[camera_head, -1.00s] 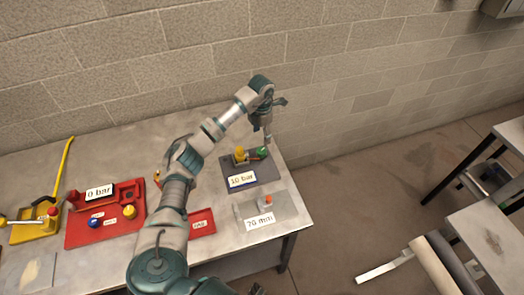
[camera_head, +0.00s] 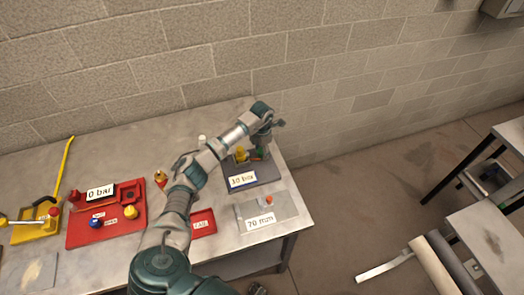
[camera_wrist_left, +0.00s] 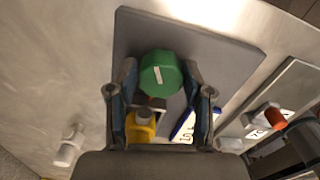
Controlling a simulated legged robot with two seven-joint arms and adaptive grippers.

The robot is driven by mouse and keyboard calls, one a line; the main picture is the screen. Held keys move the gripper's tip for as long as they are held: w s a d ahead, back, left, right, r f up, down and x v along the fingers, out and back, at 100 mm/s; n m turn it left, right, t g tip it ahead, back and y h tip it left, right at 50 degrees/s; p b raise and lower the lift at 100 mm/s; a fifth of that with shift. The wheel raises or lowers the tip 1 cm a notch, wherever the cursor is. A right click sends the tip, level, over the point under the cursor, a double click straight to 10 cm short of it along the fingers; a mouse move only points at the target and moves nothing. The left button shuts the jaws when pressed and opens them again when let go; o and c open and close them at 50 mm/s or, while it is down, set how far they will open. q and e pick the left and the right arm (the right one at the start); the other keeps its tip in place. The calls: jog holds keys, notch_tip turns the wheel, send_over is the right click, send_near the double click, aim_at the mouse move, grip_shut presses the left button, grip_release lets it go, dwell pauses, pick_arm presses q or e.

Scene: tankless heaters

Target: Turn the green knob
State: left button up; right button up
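The green knob (camera_wrist_left: 160,73) has a white mark on its face and sits on a grey plate (camera_wrist_left: 225,55) in the left wrist view. In the head view the knob (camera_head: 258,154) is mostly hidden by my left gripper (camera_head: 262,148), which points down over it. In the left wrist view my left gripper (camera_wrist_left: 161,75) is open, with one finger on each side of the knob. I cannot tell whether the fingers touch it. A yellow part (camera_wrist_left: 140,127) sits beside the knob, near a "10 bar" sign (camera_head: 242,180). My right gripper is not in view.
A plate with a "70 mm" sign (camera_head: 261,221) lies in front, near the table edge. A red base (camera_head: 90,237) with a "0 bar" sign and a yellow device (camera_head: 35,222) stand left. The block wall (camera_head: 150,60) is behind.

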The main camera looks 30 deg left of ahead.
pick_arm(q)
jog(key=c, duration=0.6)
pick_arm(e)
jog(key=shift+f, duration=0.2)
pick_arm(q)
jog(key=m+b, duration=0.1)
jog(key=m, duration=0.2)
jog(key=shift+m+b, duration=0.4)
jog(key=shift+m, duration=0.5)
jog(key=m+b, duration=0.1)
jog(key=m, duration=0.2)
jog(key=shift+m+b, duration=0.3)
jog(key=shift+w+r+m+b, duration=0.15)
jog(key=shift+m+b, duration=0.4)
jog(key=shift+m, duration=1.35)
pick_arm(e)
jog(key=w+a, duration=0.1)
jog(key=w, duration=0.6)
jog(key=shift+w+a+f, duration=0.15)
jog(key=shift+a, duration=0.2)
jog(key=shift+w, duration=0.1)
